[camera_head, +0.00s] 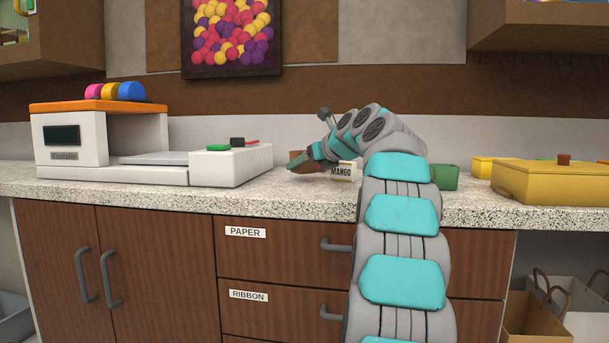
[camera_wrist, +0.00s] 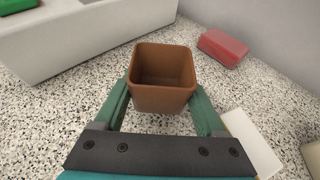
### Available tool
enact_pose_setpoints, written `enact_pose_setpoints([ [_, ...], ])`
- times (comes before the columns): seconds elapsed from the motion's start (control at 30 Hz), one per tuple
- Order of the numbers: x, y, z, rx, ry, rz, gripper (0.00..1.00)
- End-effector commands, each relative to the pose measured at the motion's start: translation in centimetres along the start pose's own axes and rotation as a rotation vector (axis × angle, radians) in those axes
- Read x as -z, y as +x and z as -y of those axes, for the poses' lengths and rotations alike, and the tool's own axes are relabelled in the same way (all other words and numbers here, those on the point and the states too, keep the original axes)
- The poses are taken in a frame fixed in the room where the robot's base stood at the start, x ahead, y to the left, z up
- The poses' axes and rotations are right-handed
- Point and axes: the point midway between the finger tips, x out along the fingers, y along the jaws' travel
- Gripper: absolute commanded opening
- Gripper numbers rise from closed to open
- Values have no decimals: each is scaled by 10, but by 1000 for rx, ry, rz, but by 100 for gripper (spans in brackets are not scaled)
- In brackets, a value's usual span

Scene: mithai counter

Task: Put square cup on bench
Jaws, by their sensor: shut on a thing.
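The square cup (camera_wrist: 164,78) is brown, open-topped and empty. In the wrist view it stands upright between the two green fingers of my gripper (camera_wrist: 163,103), which are shut on its sides. In the head view my gripper (camera_head: 304,167) is over the speckled bench (camera_head: 280,198), right of the white machine, and a small brown part of the cup (camera_head: 296,156) shows behind it. The bench top also fills much of the wrist view (camera_wrist: 60,112). I cannot tell whether the cup's base touches the bench.
The white machine (camera_head: 228,168) stands left of my gripper. A MANGO label (camera_head: 342,172) is close on the right. A red block (camera_wrist: 223,47) lies beyond the cup. A green container (camera_head: 444,177) and a yellow lidded box (camera_head: 545,184) stand farther right.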

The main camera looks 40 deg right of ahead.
Motion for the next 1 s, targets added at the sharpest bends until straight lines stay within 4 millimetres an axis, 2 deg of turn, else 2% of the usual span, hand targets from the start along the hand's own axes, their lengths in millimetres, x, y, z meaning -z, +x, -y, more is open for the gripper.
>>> enact_pose_setpoints([
  [0.03, 9, 3, 0, 1, 0, -1, 19],
  [0.17, 18, 7, 0, 2, -1, 2, 19],
  [0.53, 20, 8, 0, -1, 1, 0, 19],
  [0.57, 20, 9, 0, -1, 2, 0, 75],
  [0.8, 20, 8, 0, 0, 0, 1, 100],
  [1.0, 20, 8, 0, 0, 0, 1, 100],
])
